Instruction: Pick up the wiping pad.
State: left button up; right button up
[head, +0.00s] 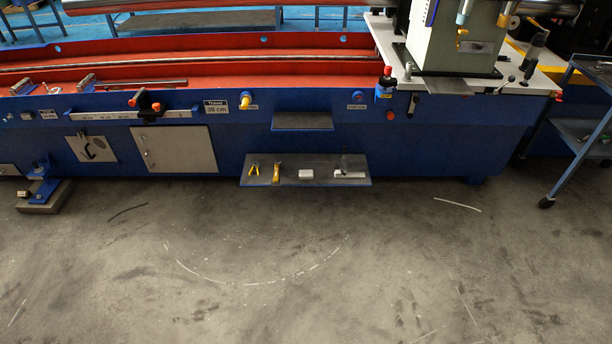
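A low dark shelf (317,181) on the front of the blue machine holds several small items. A small white block (305,174) lies near the shelf's middle and looks like the wiping pad, though it is too small to be certain. Neither of my grippers is in view, and nothing in view touches the shelf items.
An empty-looking upper shelf (303,121) juts out above. A blue cart (577,131) stands at the right, a blue bracket on a block (44,196) at the left. The concrete floor (330,240) in front is clear.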

aim_at(303, 174)
jog(key=i+z, duration=0.1)
jog(key=i, duration=0.35)
jog(key=i+j+z, duration=0.1)
jog(key=i, duration=0.35)
jog(key=i+j+z, duration=0.1)
jog(key=i, duration=0.4)
jog(key=i+j+z, duration=0.1)
jog(key=i, duration=0.35)
jog(key=i+j+z, duration=0.15)
jog(key=i, duration=0.25)
jog(key=j, duration=0.1)
